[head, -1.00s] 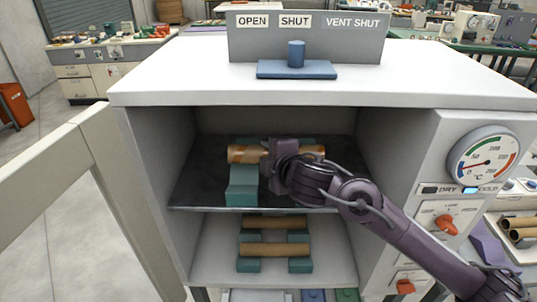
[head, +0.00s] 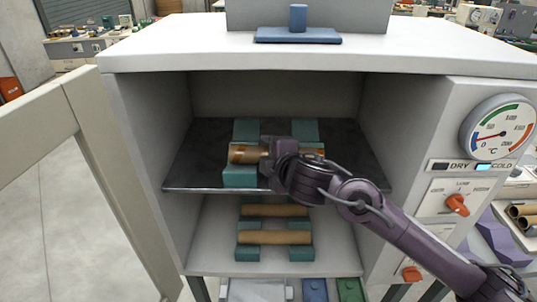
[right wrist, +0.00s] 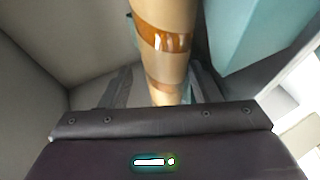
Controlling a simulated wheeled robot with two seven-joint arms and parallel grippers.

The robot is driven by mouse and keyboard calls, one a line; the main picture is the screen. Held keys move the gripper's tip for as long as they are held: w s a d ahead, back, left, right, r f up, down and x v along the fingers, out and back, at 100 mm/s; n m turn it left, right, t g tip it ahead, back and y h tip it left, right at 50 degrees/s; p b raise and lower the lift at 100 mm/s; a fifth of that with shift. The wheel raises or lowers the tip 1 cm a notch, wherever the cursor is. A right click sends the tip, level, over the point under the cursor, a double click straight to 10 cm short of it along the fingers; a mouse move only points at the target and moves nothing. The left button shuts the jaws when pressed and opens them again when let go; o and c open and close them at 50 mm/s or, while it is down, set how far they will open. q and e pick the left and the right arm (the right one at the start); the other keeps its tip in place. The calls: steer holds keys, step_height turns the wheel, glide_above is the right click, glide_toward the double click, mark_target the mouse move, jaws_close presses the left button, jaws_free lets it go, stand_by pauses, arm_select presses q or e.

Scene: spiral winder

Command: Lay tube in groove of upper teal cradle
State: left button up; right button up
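A tan cardboard tube (head: 243,153) with shiny brown bands lies crosswise over the two teal blocks of the upper cradle (head: 240,177) on the dark upper shelf. Whether it touches the grooves cannot be told. My right gripper (head: 272,156) is shut on the tube near its middle and hides part of it and the right block. In the right wrist view the tube (right wrist: 163,30) runs between the fingers, with a teal block (right wrist: 245,35) beside it at the right. My left gripper is not in view.
The lower shelf holds a teal cradle (head: 248,253) with two tubes (head: 275,237). The oven's side walls flank the shelf closely. An open door (head: 95,130) stands at the left; a dial (head: 495,132) and orange knobs are at the right.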

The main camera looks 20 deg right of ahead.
steer(key=shift+o, duration=0.7)
steer(key=p+v, duration=0.1)
steer(key=v, duration=0.6)
steer(key=shift+s, duration=0.35)
steer(key=shift+r, duration=0.15)
step_height(320, 180, up, 7)
steer(key=p, duration=0.7)
